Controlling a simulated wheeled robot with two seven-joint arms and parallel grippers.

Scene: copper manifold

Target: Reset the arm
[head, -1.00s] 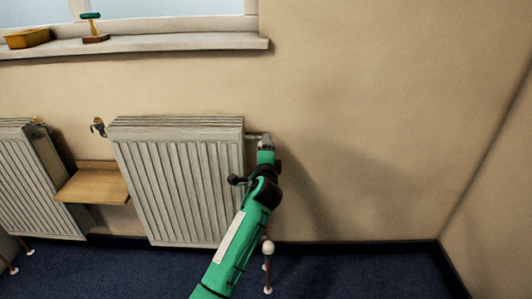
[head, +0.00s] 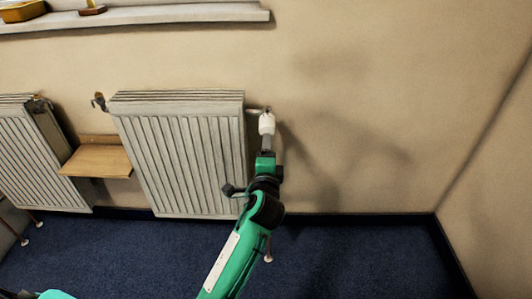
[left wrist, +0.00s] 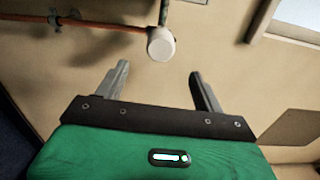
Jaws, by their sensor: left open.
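The white round valve knob (head: 266,123) sits on the pipe at the right radiator's upper right corner. It also shows in the left wrist view (left wrist: 161,45), beyond the fingertips and apart from them. My left gripper (head: 267,143), on the green arm, is just below the knob in the head view. In the left wrist view its two grey fingers (left wrist: 159,71) are spread with nothing between them. My right gripper is in neither view.
The right radiator (head: 185,160) stands close left of my arm. A wooden shelf (head: 97,160) lies between it and the left radiator (head: 38,150). The windowsill (head: 150,16) is above. The wall and blue carpet (head: 350,255) to the right are clear.

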